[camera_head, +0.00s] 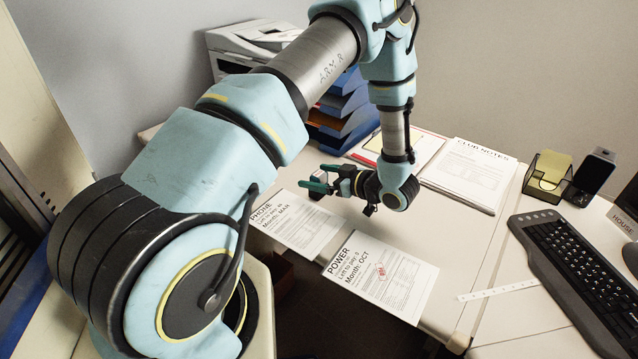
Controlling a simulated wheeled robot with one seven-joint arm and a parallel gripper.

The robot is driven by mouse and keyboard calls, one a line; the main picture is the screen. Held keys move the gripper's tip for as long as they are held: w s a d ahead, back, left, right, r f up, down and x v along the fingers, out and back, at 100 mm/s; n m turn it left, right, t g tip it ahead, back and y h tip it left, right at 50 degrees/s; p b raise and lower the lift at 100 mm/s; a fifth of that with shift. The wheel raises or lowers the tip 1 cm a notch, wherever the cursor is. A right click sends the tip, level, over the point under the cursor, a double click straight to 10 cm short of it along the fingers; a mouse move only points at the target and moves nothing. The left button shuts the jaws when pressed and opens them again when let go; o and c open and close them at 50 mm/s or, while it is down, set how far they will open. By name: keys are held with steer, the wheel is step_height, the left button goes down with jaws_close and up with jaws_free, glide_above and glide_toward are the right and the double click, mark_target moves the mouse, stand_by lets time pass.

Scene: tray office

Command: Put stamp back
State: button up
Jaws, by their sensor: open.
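My gripper (321,177) has teal fingertips and hangs over the desk just above the PHONE sheet, pointing left. Its fingers are apart. A small pale and dark item (317,193) shows at the fingertips; it may be the stamp, but it is too small to tell, and I cannot tell whether it touches the fingers. The PHONE sheet (296,226) lies at the desk's front edge with no red mark visible. The POWER sheet (381,276) lies to its right, overhanging the edge, and bears a red stamp mark.
Stacked blue trays (341,115) stand behind the gripper, beside a white printer (238,47). A CLUB NOTES sheet (468,173), a note holder (547,177), a speaker (590,177), a ruler (499,290) and a keyboard (581,277) lie to the right.

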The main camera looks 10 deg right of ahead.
steer(key=shift+c, duration=0.2)
jaws_close()
stand_by(0.5)
steer(key=shift+r, duration=0.1)
